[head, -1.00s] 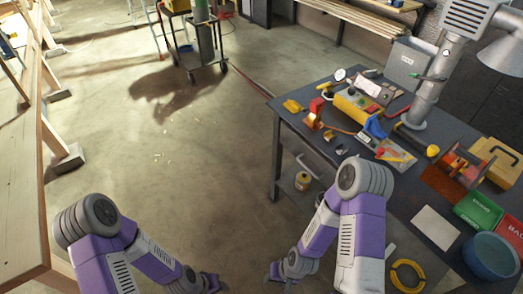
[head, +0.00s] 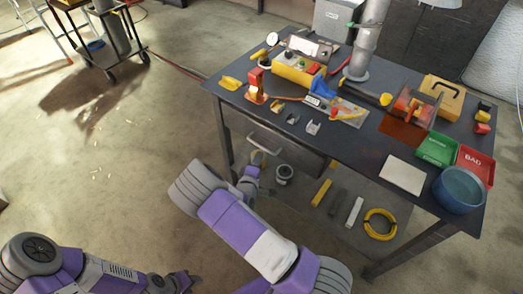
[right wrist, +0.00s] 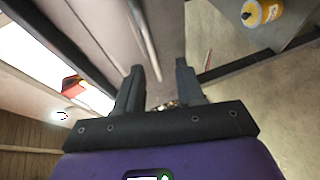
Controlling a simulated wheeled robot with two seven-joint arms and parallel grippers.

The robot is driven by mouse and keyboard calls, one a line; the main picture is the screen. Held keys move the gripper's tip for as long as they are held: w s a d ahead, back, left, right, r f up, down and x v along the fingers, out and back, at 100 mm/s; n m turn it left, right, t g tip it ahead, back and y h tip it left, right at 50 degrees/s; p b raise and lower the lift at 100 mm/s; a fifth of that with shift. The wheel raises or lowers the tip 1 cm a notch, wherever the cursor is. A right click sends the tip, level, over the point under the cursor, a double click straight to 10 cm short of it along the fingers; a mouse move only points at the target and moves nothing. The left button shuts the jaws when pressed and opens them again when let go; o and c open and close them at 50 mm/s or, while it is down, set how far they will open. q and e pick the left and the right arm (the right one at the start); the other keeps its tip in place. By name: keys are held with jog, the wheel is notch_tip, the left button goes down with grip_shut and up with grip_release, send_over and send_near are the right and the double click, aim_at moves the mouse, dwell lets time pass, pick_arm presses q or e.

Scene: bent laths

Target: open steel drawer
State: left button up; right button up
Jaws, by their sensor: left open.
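The steel drawer (head: 288,152) sits under the table top at its left end, its front looking closed. Its bar handle (head: 264,138) is on that front. My right gripper (head: 256,172) is just below and in front of the handle. In the right wrist view my right gripper (right wrist: 159,68) is open with nothing between its fingers. The handle (right wrist: 145,42) shows there ahead of the fingertips, apart from them, against the pale drawer front (right wrist: 98,28). My left gripper (head: 184,279) is open, low over the floor and far from the drawer.
The table top (head: 350,150) carries tools, a yellow case (head: 442,95), green (head: 437,149) and red (head: 476,166) bins and a blue bowl (head: 460,188). A lower shelf holds a yellow coil (head: 380,224). A cart (head: 110,55) stands back left.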

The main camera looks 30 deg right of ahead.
aim_at(262, 147)
jog(key=x, duration=0.2)
jog(key=r+b+x, duration=0.1)
jog(key=x, duration=0.2)
jog(key=b+x, duration=0.1)
jog(key=x, duration=0.1)
jog(key=shift+w+d, duration=0.25)
jog(key=shift+w, duration=0.3)
grip_shut()
